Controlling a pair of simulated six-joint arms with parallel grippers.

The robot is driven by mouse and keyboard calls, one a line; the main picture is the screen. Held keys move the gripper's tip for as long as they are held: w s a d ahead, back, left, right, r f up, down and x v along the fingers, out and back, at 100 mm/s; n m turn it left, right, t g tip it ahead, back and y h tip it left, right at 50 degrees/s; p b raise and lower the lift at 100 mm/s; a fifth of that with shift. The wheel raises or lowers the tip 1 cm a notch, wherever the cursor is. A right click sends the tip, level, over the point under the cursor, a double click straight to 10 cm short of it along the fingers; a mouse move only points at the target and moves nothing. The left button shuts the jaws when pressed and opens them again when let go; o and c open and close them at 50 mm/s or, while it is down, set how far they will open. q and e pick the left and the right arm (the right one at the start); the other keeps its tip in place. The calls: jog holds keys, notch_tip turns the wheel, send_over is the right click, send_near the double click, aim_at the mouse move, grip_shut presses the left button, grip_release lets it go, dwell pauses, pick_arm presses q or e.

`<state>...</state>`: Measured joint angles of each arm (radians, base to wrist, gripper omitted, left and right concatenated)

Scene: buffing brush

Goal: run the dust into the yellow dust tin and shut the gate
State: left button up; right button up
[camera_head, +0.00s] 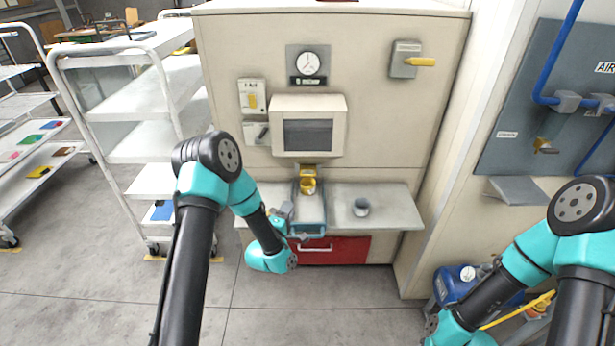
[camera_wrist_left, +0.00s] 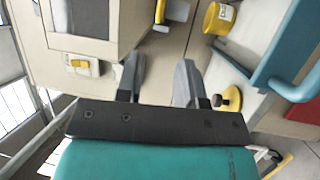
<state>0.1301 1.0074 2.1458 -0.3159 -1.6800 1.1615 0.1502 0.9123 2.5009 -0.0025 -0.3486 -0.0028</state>
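The yellow dust tin (camera_head: 307,187) stands below the hood at the middle of the cabinet; it also shows at the top of the left wrist view (camera_wrist_left: 218,18). A yellow part, seemingly the gate (camera_head: 308,168), is just above the tin; a yellow handle (camera_wrist_left: 160,12) shows there in the wrist view. My left gripper (camera_wrist_left: 159,78) is open with nothing between its fingers. In the head view the left gripper (camera_head: 284,212) is left of the blue tray (camera_head: 308,230), partly hidden by its wrist. My right gripper is out of view.
A yellow disc with a knob (camera_wrist_left: 230,98) lies on the shelf near the left gripper. A grey cup (camera_head: 361,207) stands on the right shelf (camera_head: 395,208). A hood (camera_head: 308,104), yellow switch (camera_head: 252,101) and yellow-handled box (camera_head: 405,60) are on the cabinet. A white cart (camera_head: 150,110) stands left.

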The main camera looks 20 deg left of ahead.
pick_arm(q)
send_near(308, 165)
jog(key=w+d, duration=0.1)
jog(key=w, duration=0.1)
jog(key=w+d+r, duration=0.1)
jog(key=w, duration=0.1)
jog(key=shift+d, duration=0.35)
jog(key=shift+c, duration=0.4)
jog(key=shift+r, duration=0.1)
grip_shut()
